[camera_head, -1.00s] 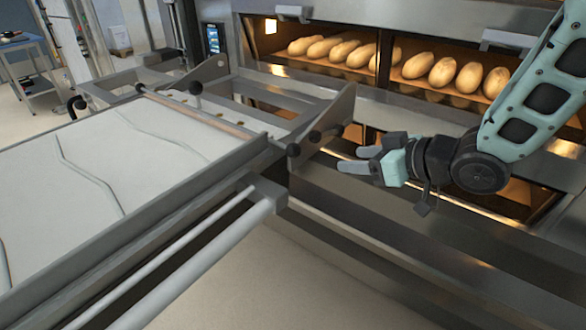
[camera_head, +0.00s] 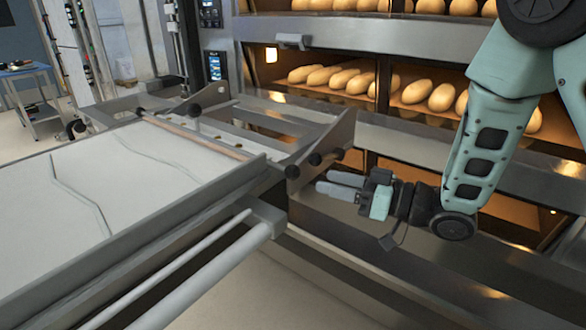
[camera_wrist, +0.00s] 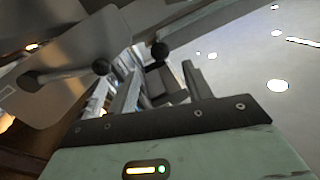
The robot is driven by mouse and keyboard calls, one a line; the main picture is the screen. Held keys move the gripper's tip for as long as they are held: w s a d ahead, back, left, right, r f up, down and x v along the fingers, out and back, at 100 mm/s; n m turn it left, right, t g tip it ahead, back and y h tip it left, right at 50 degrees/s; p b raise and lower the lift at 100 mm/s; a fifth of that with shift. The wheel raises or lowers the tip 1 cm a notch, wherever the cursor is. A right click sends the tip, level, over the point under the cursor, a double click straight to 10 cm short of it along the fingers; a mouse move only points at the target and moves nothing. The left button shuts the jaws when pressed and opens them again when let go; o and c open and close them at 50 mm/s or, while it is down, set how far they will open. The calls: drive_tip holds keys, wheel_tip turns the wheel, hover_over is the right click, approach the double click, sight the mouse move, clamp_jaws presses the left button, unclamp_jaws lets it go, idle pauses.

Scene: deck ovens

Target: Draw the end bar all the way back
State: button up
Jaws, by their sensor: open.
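The end bar appears to be the thin brownish bar (camera_head: 195,136) lying across the pale loader belt (camera_head: 100,180) near its oven end; I cannot tell for sure. Dark round knobs stand at the loader's sides, one at the far side (camera_head: 194,109) and one on the near side plate (camera_head: 315,158). My gripper (camera_head: 320,184) is open and empty, its two grey fingers pointing left, just below and right of the near knobs and apart from them in the picture.
The deck oven with rows of loaves (camera_head: 430,96) stands behind the loader, and a steel ledge runs below my arm. A long grey rail (camera_head: 200,285) runs along the loader's near side. A small trolley (camera_head: 35,100) stands far left. Floor is clear in front.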

sight(292, 172)
drive_tip(key=p+x, duration=0.1)
drive_tip(key=x, duration=0.8)
drive_tip(key=shift+a, duration=0.15)
drive_tip(key=shift+c, duration=0.3)
clamp_jaws()
